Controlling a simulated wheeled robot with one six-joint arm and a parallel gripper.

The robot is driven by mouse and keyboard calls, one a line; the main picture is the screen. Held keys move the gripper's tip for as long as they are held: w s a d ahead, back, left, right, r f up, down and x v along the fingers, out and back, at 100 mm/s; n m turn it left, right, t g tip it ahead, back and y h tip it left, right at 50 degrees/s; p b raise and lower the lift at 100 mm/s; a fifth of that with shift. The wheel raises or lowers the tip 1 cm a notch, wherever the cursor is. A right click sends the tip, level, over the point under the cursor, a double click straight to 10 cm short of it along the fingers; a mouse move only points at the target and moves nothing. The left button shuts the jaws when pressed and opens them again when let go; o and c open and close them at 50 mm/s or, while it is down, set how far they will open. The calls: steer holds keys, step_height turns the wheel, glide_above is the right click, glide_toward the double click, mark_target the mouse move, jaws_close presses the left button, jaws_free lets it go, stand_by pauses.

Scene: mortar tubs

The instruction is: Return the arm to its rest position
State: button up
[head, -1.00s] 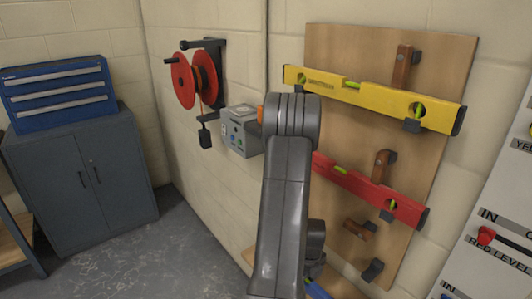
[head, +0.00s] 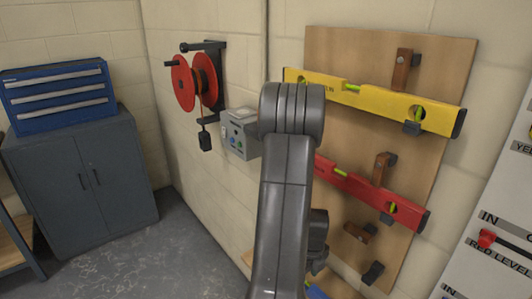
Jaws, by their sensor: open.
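My arm stands in the middle of the head view, its rounded elbow raised in front of the wall and the left edge of the wooden board (head: 330,50). A dark lower part of my arm shows behind the upper link, near the bottom of the view. My gripper itself cannot be made out; it is hidden behind the arm or below the picture. On the board, a yellow level (head: 385,101) rests across the upper part and a red level (head: 355,186) rests lower, partly behind my arm. A piece of something blue (head: 316,291) shows at the bottom edge.
A red cable reel (head: 184,84) and a grey control box (head: 240,132) are on the wall left of my arm. A grey cabinet (head: 80,185) with a blue drawer unit (head: 60,92) stands far left. A white labelled panel (head: 500,210) is at right. Floor shows between.

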step_height(320, 180, up, 9)
step_height(320, 180, down, 14)
steer(key=shift+a+r, duration=0.15)
step_height(320, 180, up, 28)
steer(key=shift+p, duration=0.4)
stand_by(0.9)
